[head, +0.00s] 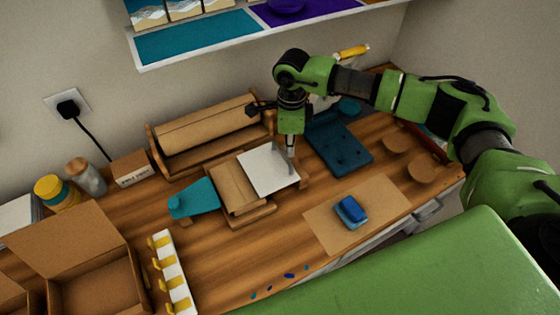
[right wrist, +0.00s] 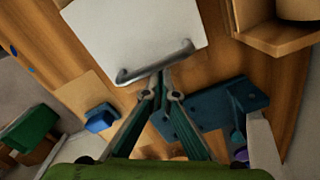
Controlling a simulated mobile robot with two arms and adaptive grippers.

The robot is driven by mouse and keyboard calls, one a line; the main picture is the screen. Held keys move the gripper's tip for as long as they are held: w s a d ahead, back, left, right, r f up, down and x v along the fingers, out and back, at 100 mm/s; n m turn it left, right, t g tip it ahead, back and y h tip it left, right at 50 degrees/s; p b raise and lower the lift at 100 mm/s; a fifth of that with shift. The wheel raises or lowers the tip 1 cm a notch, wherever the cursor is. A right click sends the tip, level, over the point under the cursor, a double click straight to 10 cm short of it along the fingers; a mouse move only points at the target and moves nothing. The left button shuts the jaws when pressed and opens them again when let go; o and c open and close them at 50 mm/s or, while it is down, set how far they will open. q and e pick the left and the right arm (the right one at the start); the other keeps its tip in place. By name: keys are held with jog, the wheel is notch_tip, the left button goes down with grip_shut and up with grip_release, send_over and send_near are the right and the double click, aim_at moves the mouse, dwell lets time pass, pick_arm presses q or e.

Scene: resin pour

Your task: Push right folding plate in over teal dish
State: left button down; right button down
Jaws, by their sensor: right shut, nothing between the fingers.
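The right folding plate is the white square plate (head: 266,169), beside a brown cardboard-coloured panel (head: 237,188) on a wooden base. A grey bar handle (right wrist: 155,63) runs along the plate's edge nearest my gripper. A teal flat piece (head: 194,199), perhaps the teal dish, shows left of the brown panel; I cannot tell its full shape. My right gripper (head: 291,150) points down at the plate's right edge. In the right wrist view its shut, empty fingertips (right wrist: 163,78) are close beside the handle; I cannot tell if they touch it. My left gripper is out of view.
A dark blue board (head: 338,143) lies right of the plate. A blue block (head: 351,210) sits on a brown mat (head: 330,223) in front. A wooden rack (head: 210,136) stands behind. A white strip with yellow hooks (head: 173,273) and an open box (head: 92,285) are left.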

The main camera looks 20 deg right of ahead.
jog(key=d+r+p, duration=0.4)
jog(key=d+r, duration=0.1)
jog(key=r, duration=0.5)
jog(key=shift+w, duration=0.35)
dwell(0.4)
